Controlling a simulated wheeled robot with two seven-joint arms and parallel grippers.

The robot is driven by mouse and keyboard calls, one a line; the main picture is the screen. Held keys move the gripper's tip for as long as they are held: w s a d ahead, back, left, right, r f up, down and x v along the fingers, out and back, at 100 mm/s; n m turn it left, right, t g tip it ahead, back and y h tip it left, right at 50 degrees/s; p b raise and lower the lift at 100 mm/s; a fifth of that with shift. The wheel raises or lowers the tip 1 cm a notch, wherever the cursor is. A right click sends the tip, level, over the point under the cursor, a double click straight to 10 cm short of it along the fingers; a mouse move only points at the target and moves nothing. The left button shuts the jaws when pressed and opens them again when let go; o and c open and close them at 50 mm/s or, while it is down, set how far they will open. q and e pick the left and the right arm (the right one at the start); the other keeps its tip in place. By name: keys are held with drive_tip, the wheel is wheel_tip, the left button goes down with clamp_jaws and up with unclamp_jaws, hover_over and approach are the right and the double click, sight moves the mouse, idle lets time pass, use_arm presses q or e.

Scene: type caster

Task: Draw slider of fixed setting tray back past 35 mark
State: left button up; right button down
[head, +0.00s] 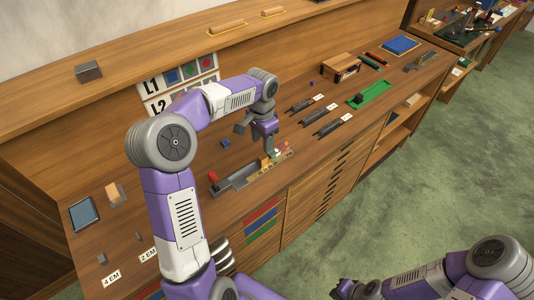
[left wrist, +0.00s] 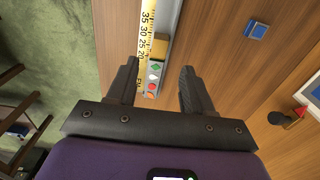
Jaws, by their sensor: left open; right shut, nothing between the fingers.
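The fixed setting tray (head: 236,183) is a long grey channel on the bench, with a yellow number scale (left wrist: 146,32) along one side. A brass-coloured block, the slider (left wrist: 161,46), sits in the channel beside about the 20–25 marks; it also shows in the head view (head: 265,161). Several coloured type tiles (left wrist: 154,72) lie in a row against its near side. My left gripper (left wrist: 160,88) is open above the tile end, its fingers to either side of the channel and apart from the slider. My right gripper (head: 346,287) is shut and empty, away from the bench.
A small blue block (head: 225,143) lies behind the tray. Dark holders (head: 312,116) and a green tray (head: 370,94) lie further right. A wooden box (head: 340,67) stands behind them. Bare bench surrounds the tray, whose front side is near the bench edge.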

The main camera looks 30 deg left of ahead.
sight(263, 157)
use_arm(q)
wheel_tip(263, 157, down, 7)
drive_tip(key=shift+f+b, duration=0.15)
drive_tip(key=shift+b, duration=0.6)
clamp_jaws()
